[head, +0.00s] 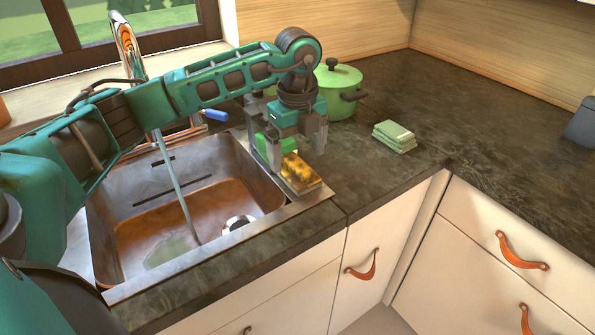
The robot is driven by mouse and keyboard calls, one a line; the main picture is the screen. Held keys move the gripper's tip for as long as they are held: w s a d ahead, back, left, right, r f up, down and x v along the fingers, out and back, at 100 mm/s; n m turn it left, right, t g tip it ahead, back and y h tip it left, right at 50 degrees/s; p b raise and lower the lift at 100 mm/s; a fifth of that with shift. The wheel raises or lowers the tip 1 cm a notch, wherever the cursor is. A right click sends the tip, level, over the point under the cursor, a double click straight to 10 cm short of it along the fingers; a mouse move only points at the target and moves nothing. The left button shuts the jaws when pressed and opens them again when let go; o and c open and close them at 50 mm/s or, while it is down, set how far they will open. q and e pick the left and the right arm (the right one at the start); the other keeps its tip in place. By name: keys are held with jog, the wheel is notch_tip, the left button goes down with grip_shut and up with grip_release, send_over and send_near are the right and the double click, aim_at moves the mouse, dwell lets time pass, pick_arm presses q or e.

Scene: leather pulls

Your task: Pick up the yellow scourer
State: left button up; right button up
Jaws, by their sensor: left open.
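The yellow scourer (299,171), mottled yellow and dark, lies flat at the right rim of the sink, near the counter's front. My left gripper (298,158) comes in from the left and points down over it. Its two fingers are apart, one toward the scourer's left side and one toward its far right. The scourer's back part is partly hidden by the gripper, and I cannot tell whether the fingers touch it. My right gripper is not in view.
A metal sink (190,215) with a tall tap (128,45) is on the left. Behind the gripper stands a green lidded pot (337,90). A pale green stack of cloths or sponges (394,136) lies to the right. The dark counter (460,110) beyond is mostly clear.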

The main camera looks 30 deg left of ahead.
aim_at(298, 163)
pick_arm(q)
notch_tip(298, 163, down, 4)
jog(key=shift+w+f, duration=0.1)
jog(key=shift+w, duration=0.05)
jog(key=shift+c, duration=0.4)
jog(key=c, duration=1.1)
